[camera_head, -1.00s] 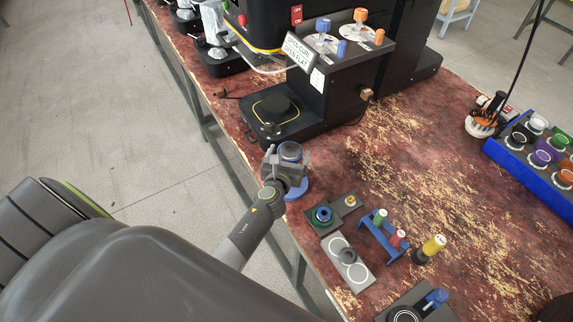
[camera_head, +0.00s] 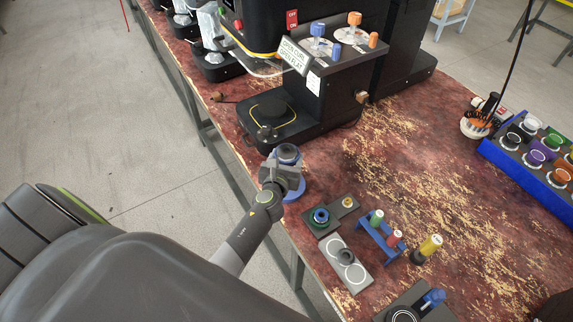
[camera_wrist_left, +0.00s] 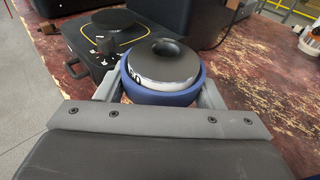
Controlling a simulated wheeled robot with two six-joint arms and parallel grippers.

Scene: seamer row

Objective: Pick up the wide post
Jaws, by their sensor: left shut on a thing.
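The wide post (camera_head: 288,152) is a blue-grey round piece with a dark top, upright above a blue round base (camera_head: 296,191) near the table's front edge. My left gripper (camera_head: 283,172) is shut on it, with a finger on each side. In the left wrist view the post shows as a blue band with a dark, rounded, hollowed top (camera_wrist_left: 165,62) and a pale printed strip between. The lower part of the post is hidden behind the gripper, so I cannot tell whether it touches the base. My right gripper is not in view.
A black machine with a low round plate (camera_head: 270,112) stands just behind the post. To the right are a dark fixture (camera_head: 330,215), a grey plate with rings (camera_head: 345,262), a blue rack (camera_head: 380,243) and a yellow-topped post (camera_head: 429,245). A blue-edged tray (camera_head: 530,180) is far right.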

